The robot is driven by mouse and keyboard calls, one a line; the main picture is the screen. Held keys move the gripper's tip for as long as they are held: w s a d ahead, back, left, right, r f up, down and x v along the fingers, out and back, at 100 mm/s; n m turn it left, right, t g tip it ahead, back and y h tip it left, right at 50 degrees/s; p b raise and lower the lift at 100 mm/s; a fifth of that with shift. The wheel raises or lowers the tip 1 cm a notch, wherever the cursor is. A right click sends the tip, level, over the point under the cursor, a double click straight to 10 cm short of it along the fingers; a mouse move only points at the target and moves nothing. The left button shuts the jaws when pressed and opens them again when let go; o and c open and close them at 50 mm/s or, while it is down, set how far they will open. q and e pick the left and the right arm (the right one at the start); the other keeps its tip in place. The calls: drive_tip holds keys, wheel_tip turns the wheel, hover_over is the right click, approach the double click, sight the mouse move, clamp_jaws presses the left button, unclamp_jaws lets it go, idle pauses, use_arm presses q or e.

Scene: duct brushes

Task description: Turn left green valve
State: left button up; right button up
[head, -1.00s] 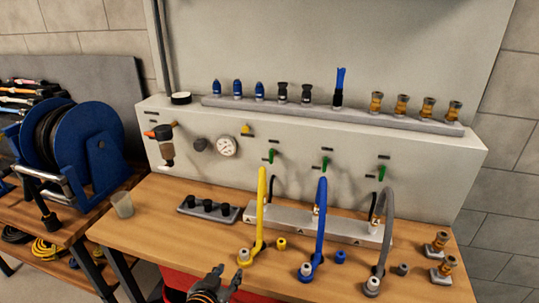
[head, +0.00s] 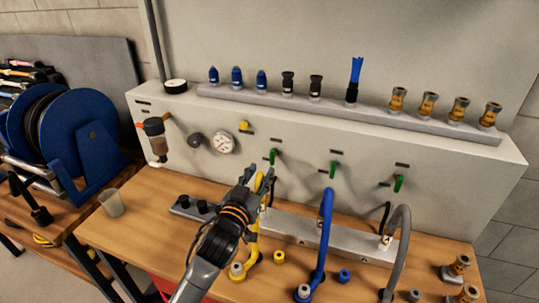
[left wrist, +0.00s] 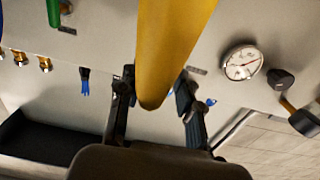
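The left green valve (head: 274,156) is a small upright handle on the grey panel, above the yellow hose. My left gripper (head: 260,176) is just below and left of it in the head view, apart from it as far as I can tell. Its two fingers are spread in the left wrist view (left wrist: 152,95). The top of the yellow hose (left wrist: 168,50) shows between or in front of them; I cannot tell whether they touch it. A green handle (left wrist: 53,12) shows at the upper left there. My right gripper is not in view.
The middle green valve (head: 333,169) and right green valve (head: 398,183) sit further right. A blue hose (head: 325,225) and a grey hose (head: 398,240) arch up from the bench. A gauge (head: 222,143) is on the panel to the left. A clear cup (head: 112,203) stands on the bench's left.

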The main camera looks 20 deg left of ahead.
sight(271, 156)
use_arm(q)
drive_tip(key=w+p, duration=0.1)
drive_tip(key=w, duration=0.5)
drive_tip(key=shift+w+d+f, duration=0.1)
drive_tip(key=shift+w, duration=0.8)
clamp_jaws()
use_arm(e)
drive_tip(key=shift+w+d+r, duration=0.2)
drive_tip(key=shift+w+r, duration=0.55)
